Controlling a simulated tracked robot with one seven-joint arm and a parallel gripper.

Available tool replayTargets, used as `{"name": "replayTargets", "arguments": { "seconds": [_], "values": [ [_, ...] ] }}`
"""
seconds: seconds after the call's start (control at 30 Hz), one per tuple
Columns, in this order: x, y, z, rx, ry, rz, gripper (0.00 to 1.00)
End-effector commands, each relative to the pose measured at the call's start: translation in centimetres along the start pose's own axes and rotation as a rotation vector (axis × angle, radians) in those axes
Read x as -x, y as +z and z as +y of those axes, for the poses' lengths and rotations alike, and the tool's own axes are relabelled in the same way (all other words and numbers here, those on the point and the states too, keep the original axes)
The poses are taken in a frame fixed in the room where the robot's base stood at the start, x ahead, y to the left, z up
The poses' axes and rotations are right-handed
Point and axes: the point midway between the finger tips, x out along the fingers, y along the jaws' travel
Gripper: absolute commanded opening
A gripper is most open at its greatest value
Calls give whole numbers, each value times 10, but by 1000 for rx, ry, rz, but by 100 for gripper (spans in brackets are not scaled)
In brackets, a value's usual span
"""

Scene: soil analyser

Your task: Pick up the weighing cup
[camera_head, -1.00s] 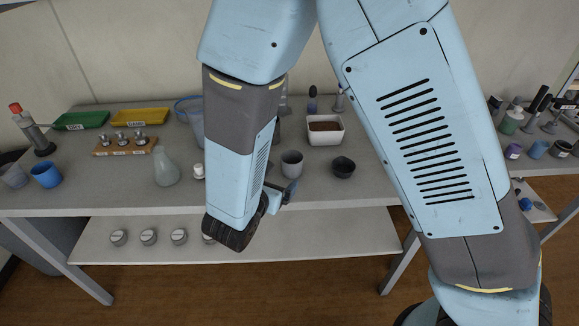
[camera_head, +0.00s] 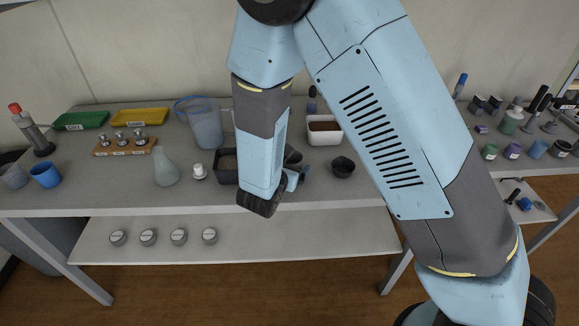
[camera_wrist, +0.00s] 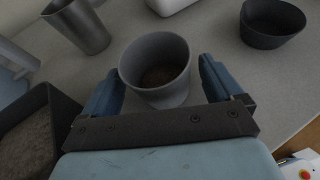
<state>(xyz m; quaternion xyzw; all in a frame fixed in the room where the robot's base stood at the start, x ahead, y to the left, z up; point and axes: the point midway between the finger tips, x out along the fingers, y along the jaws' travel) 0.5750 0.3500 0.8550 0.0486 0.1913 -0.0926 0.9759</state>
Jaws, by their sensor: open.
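A grey tapered cup (camera_wrist: 168,98), taken as the weighing cup, stands upright on the bench in the wrist view, with dark brown matter inside. My gripper (camera_wrist: 160,84) is open, with one blue finger on each side of the cup. The right finger is close to the cup wall; I cannot tell whether it touches. In the head view my gripper (camera_head: 292,178) is low over the bench near its front edge, and my arm hides the cup there.
A black bowl (camera_wrist: 270,28) stands right of the cup, also in the head view (camera_head: 343,167). A dark soil-filled tray (camera_wrist: 42,112) lies close at left. A metal beaker (camera_wrist: 78,28) and white tub (camera_head: 324,138) stand behind. The bench's front edge (camera_head: 330,204) is near.

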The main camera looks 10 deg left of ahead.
Motion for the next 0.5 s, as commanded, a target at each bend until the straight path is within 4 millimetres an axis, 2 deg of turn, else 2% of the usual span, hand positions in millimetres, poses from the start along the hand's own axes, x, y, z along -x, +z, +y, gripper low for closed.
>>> {"name": "replayTargets", "arguments": {
  "seconds": [0.33, 0.5],
  "values": [
    [-6, 0, 1, 0, 2, 0, 92],
    [-6, 0, 1, 0, 2, 0, 76]
  ]
}}
